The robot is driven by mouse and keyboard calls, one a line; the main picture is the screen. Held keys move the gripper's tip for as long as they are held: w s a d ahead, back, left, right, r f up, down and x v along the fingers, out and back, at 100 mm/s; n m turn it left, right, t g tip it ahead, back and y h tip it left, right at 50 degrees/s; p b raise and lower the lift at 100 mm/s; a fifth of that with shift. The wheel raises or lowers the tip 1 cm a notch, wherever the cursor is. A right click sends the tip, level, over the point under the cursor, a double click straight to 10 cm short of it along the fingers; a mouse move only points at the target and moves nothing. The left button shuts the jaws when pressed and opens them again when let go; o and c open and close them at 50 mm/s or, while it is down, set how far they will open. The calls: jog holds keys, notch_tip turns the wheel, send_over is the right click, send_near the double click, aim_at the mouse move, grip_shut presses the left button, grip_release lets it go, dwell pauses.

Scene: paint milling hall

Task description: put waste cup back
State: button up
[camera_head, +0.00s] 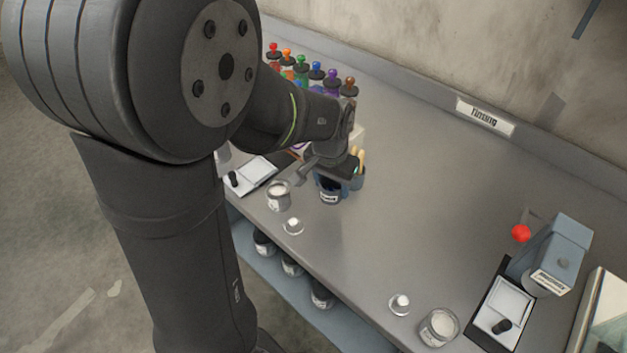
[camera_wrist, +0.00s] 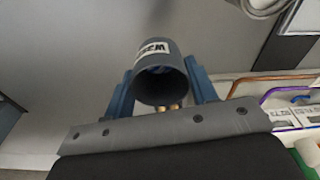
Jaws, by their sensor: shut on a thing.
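The waste cup (camera_wrist: 155,62) is dark grey with a white label, partly readable, in the wrist view. My gripper (camera_wrist: 161,88) is shut on it, with a blue finger on each side, and the cup's open mouth faces the camera. In the head view my gripper (camera_head: 326,168) is over the bench at its left part, and the dark labelled cup (camera_head: 329,192) shows just below it. Whether the cup touches the bench I cannot tell. My gripper hides part of the cup's upper side.
A blue holder with wooden handles (camera_head: 357,178) stands close right of the cup. A jar (camera_head: 278,196) and a small clear piece (camera_head: 293,226) stand left. Coloured-top bottles (camera_head: 316,72) line the back. The middle of the grey bench (camera_head: 420,190) is clear.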

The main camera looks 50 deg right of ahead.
aim_at(326, 192)
jog(key=shift+w+d+f, duration=0.1)
jog(key=shift+w+f, duration=0.45)
jog(key=shift+w, duration=0.35)
jog(key=shift+f, duration=2.05)
jog(key=shift+f, duration=0.15)
jog(key=o, duration=1)
jog(key=shift+o, duration=0.2)
notch_tip(326, 192, up, 12)
jog(key=a, duration=0.1)
jog(key=shift+a, duration=0.2)
